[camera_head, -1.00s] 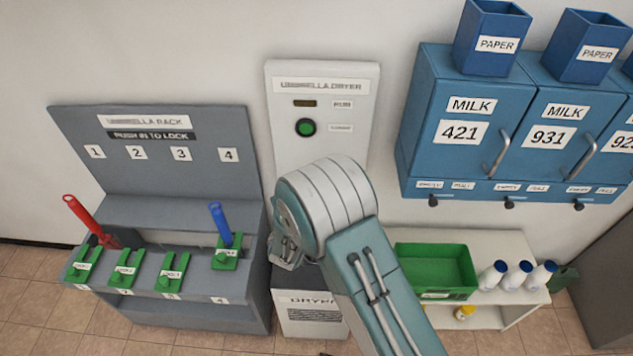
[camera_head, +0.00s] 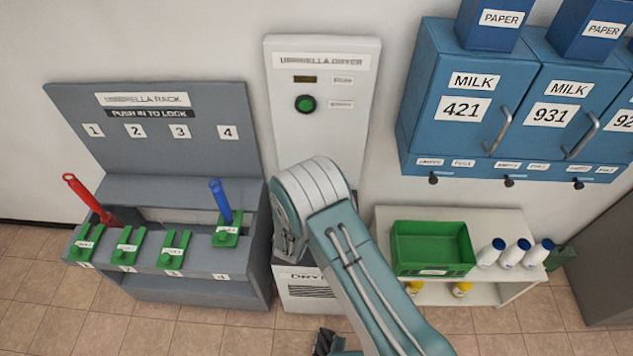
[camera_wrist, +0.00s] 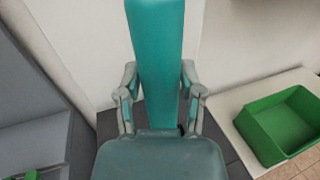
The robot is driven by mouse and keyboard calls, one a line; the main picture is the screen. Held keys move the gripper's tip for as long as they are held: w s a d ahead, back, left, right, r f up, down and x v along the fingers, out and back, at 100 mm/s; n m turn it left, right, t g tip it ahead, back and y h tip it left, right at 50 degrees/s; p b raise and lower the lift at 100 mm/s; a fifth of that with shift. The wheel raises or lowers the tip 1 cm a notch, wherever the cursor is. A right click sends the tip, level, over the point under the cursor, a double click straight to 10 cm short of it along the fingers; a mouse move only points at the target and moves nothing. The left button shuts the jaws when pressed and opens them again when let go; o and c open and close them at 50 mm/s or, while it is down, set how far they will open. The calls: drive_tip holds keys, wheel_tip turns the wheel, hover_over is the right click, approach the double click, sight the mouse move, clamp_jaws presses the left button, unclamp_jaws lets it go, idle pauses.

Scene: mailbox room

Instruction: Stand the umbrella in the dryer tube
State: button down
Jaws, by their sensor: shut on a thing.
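The umbrella dryer (camera_head: 335,140) is a tall white panel on the wall with a green button; its lower white front shows below my arm. The tube opening is hidden behind my arm in the head view. My gripper (camera_wrist: 160,82) is in the wrist view, with one finger on each side of a long teal shape (camera_wrist: 156,45), which looks like the umbrella. The fingers are shut on it, and it extends up the picture past them. Its far end is out of frame. In the head view my gripper is mostly hidden behind my arm.
Left is the grey umbrella rack (camera_head: 165,160), with a red handle (camera_head: 82,190) and a blue handle (camera_head: 220,200) standing in it. Right is a white shelf (camera_head: 395,217) with a green bin (camera_head: 432,230) and white bottles (camera_head: 514,252). Blue milk boxes (camera_head: 425,135) hang above.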

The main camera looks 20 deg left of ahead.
drive_tip(key=shift+f, duration=2.5)
drive_tip(key=shift+c, duration=0.8)
unclamp_jaws()
drive_tip(key=s, duration=1.2)
drive_tip(key=shift+a, duration=0.45)
drive_tip(key=shift+w, duration=0.1)
